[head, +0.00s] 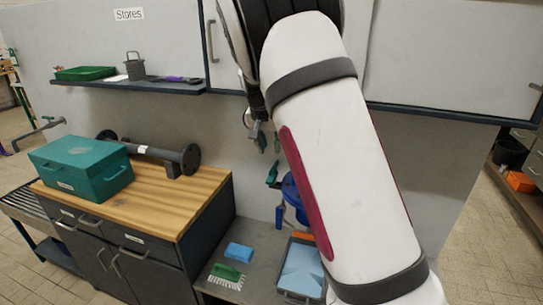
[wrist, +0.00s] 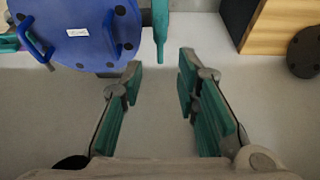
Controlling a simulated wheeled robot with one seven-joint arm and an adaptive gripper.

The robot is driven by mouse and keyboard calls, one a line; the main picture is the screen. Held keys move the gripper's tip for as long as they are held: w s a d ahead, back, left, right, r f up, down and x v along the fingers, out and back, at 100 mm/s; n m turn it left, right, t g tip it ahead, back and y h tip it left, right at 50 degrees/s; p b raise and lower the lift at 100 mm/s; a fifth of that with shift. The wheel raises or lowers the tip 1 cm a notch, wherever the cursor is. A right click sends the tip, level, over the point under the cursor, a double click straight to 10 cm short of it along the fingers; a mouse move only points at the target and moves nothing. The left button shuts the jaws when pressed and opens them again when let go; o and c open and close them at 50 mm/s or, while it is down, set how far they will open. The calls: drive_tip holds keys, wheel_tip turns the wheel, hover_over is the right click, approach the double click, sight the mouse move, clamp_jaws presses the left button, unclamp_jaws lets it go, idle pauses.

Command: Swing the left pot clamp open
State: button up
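The blue round pot (head: 292,188) is mostly hidden behind my arm in the head view. In the wrist view the pot (wrist: 72,22) shows its blue lid with dark round spots, a white label and blue handles. A teal bar, seemingly the left pot clamp (head: 272,174), stands at the pot's left side. In the wrist view this bar (wrist: 160,32) hangs just right of the lid, ahead of my fingers. My gripper (wrist: 158,80) is open and empty, its teal-padded fingers apart from the bar. In the head view my gripper (head: 269,144) shows small, above the clamp.
A wooden-topped cabinet (head: 150,205) stands left, with a teal toolbox (head: 82,166) and a dark pipe piece (head: 150,152). A grey tray (head: 300,270), blue sponge (head: 239,252) and green brush (head: 228,271) lie on the lower counter. A wall shelf (head: 130,86) hangs above.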

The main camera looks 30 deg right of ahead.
drive_tip(key=shift+v, duration=1.4)
drive_tip(key=shift+s, duration=0.1)
drive_tip(key=s+a+r+n+y, duration=0.1)
drive_tip(key=s+a+r, duration=0.15)
drive_tip(key=s, duration=0.25)
drive_tip(key=s+a+r+n+y, duration=0.1)
drive_tip(key=s+a+r, duration=0.1)
drive_tip(key=s+r, duration=0.25)
drive_tip(key=s+a+n+t, duration=0.1)
drive_tip(key=s+a+n, duration=0.2)
drive_tip(key=s, duration=1)
drive_tip(key=s+a+n+t+y, duration=0.1)
drive_tip(key=s+a+n, duration=0.3)
drive_tip(key=s, duration=1)
drive_tip(key=shift+s+a+r+t, duration=0.3)
drive_tip(key=shift+a, duration=0.9)
drive_tip(key=shift+d, duration=0.15)
